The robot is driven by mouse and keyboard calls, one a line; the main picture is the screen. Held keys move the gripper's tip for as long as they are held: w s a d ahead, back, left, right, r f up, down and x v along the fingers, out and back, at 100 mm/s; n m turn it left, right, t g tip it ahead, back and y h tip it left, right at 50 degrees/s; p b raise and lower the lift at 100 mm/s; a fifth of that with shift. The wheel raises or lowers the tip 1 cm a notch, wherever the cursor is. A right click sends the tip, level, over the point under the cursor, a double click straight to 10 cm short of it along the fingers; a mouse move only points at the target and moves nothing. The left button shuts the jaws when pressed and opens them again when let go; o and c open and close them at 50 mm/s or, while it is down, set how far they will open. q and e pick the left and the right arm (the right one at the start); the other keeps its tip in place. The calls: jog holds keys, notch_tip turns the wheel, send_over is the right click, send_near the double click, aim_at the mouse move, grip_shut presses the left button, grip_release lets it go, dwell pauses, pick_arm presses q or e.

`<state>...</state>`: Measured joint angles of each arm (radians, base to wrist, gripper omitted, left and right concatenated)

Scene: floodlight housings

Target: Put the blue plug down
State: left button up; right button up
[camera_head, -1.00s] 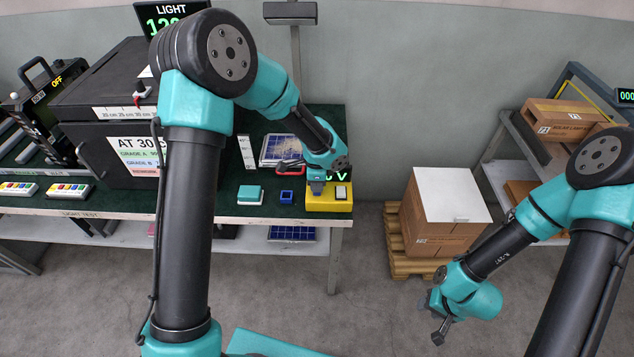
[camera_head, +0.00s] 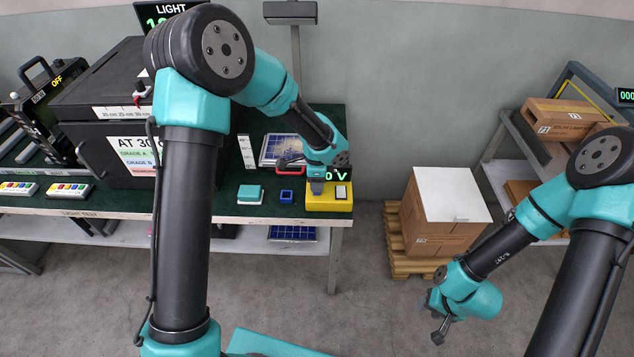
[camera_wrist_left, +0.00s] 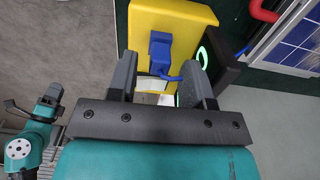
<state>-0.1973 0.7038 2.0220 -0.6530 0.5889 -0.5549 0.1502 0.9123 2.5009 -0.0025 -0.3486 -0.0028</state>
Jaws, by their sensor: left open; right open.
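A blue plug (camera_wrist_left: 160,52) is at the yellow meter box (camera_wrist_left: 182,16) in the left wrist view, with a blue cord beside it. My left gripper (camera_wrist_left: 159,62) is open, its two fingers on either side of the plug with gaps visible. In the head view my left gripper (camera_head: 317,186) is over the left part of the yellow box (camera_head: 328,204), and I cannot make out the plug clearly there. How firmly the plug is seated is hidden. My right gripper (camera_head: 437,318) is open and empty, low over the floor at the right.
A small blue square frame (camera_head: 286,196) and a teal block (camera_head: 250,193) lie left of the box on the green bench. A solar panel (camera_head: 279,149) lies behind. A dark display reading 0 V (camera_head: 336,176) stands at the box. A carton (camera_head: 440,222) stands on a pallet.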

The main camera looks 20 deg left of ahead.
pick_arm(q)
notch_tip(320, 180, up, 11)
dwell(0.4)
jog(key=shift+f, duration=0.15)
dwell(0.4)
